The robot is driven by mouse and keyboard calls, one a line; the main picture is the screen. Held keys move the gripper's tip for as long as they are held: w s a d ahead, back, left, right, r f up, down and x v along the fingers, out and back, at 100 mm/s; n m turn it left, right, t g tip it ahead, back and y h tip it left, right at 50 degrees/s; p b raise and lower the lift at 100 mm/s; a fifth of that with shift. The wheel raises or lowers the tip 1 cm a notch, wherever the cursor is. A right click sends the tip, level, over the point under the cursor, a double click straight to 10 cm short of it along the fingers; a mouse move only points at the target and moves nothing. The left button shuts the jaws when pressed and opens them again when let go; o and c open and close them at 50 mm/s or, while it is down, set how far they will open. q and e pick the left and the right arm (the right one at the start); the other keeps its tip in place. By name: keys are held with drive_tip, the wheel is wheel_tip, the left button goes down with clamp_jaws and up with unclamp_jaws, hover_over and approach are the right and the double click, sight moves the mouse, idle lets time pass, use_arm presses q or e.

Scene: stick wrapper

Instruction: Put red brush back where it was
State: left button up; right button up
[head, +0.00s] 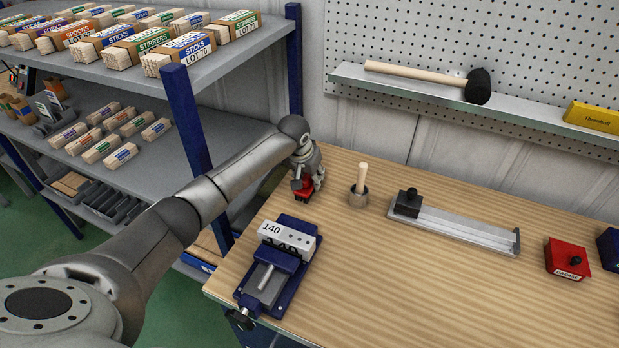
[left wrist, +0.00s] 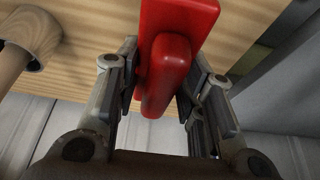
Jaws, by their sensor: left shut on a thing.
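My left gripper (head: 305,185) is at the back left part of the wooden table, pointing down. It is shut on the red brush (head: 303,188), which shows low between the fingers in the head view. In the left wrist view the red brush (left wrist: 168,60) sits between the two fingers of my left gripper (left wrist: 160,95), with its narrower part between them. Its underside is hidden, and I cannot tell whether it touches the tabletop. My right gripper is in neither view.
A cup with a wooden handle in it (head: 359,190) stands just right of the gripper. A blue vise (head: 275,270) is in front. A metal rail jig (head: 455,229) and a red box (head: 567,259) lie to the right. Blue-posted shelves (head: 184,118) with stick bundles stand left.

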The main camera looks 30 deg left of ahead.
use_arm(q)
drive_tip(key=shift+f, duration=0.9)
drive_tip(key=o, duration=1)
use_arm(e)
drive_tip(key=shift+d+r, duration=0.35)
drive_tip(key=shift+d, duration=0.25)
use_arm(q)
drive_tip(key=shift+r, duration=0.25)
drive_tip(key=b+v, duration=0.1)
drive_tip(key=v, duration=0.9)
drive_tip(key=shift+s+r, duration=0.15)
drive_tip(key=shift+r, duration=0.25)
drive_tip(key=shift+s+r, duration=0.25)
drive_tip(key=shift+r, duration=0.25)
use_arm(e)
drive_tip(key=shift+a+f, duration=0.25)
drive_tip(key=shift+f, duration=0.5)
